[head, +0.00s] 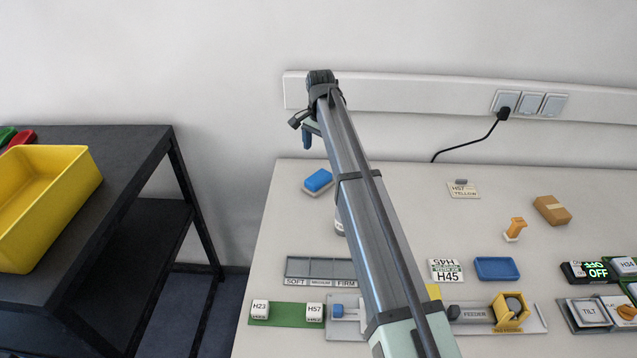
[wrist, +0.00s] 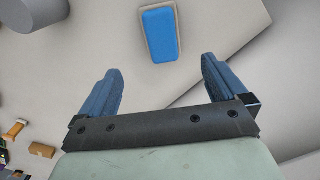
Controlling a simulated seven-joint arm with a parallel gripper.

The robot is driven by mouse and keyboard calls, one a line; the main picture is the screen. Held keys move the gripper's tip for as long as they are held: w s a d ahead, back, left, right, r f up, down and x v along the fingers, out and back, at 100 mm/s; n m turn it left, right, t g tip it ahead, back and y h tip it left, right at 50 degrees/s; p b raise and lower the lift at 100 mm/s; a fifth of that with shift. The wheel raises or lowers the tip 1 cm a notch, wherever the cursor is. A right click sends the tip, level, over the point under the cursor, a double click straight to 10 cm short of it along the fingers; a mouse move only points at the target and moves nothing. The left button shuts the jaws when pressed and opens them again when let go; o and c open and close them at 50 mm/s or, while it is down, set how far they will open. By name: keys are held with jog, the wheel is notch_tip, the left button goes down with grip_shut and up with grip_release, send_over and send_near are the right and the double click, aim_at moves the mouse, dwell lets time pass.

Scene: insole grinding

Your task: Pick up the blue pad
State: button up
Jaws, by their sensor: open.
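The blue pad (head: 318,180) sits on a pale base near the table's back left edge. In the wrist view the blue pad (wrist: 160,35) lies beyond my fingers, roughly centred between their lines. My gripper (wrist: 162,70) is open and empty, with its two blue fingers spread wide. In the head view, a blue finger of my gripper (head: 307,137) shows above and behind the pad, near the wall. The gap between gripper and pad is clear, with no contact.
My arm crosses the table's middle and hides part of it. A blue tray (head: 497,268), an orange-handled stamp (head: 516,228) and a brown box (head: 552,209) are to the right. A green strip (head: 288,314) with labelled blocks is in front. A yellow bin (head: 48,198) stands on a dark shelf at left.

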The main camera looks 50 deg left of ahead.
aim_at(319, 176)
notch_tip(319, 176, down, 7)
jog(key=shift+f, duration=0.1)
jog(key=shift+s+a+f, duration=0.1)
jog(key=shift+f, duration=1.2)
jog(key=shift+s+a+f, duration=0.1)
jog(key=shift+f, duration=1.2)
jog(key=shift+c, duration=0.4)
jog(key=c, duration=1.1)
